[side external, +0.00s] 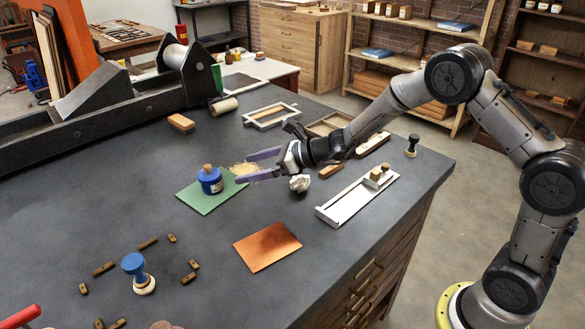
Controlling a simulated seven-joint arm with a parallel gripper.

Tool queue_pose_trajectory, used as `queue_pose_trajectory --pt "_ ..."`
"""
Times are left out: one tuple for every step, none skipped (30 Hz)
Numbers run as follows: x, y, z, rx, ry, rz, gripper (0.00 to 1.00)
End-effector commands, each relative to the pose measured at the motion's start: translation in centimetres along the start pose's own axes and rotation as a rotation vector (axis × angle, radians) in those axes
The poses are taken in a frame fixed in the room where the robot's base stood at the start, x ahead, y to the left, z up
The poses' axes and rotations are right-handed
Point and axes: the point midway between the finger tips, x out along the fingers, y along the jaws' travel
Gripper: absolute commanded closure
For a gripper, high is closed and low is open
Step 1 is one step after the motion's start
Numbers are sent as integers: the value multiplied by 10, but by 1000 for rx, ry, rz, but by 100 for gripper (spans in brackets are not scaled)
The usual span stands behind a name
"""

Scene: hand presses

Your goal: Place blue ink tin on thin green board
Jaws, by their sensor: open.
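The blue ink tin (210,181), with a pale label and a brown knob on top, stands upright on the thin green board (203,204) on the dark bench. The board's bare edges show around the tin. My gripper (244,168) is just to the right of the tin, reaching in from the right, with its two purple-grey fingers spread apart. It is open and appears to hold nothing. The fingertips look apart from the tin.
A copper plate (267,246), a blue-handled stamp (137,272), small wooden blocks and a white tray (345,204) lie around.

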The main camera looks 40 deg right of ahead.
Motion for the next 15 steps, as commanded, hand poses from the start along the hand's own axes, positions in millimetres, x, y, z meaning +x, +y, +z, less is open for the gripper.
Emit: queue_pose_trajectory --pt "0 0 0 0 0 0 2" --pt "0 0 0 0 0 0 2" --pt "0 0 0 0 0 0 2" --pt "-1 0 0 -2 0 1 2" --pt "-1 1 2 -9 0 4 2" --pt "-3 4 5 -28 -1 12 2" --pt "-6 7 9 -51 -1 21 2" --pt "-10 12 13 -85 0 35 2" --pt "-17 20 22 -144 1 58 2" --pt "-23 28 28 -199 2 80 2" --pt "-31 37 35 -265 5 106 2" --pt "-44 51 44 -362 9 144 2" --pt "-55 62 50 -443 13 173 2" --pt "-66 73 56 -528 18 204 2" --pt "-82 88 60 -643 28 245 2"
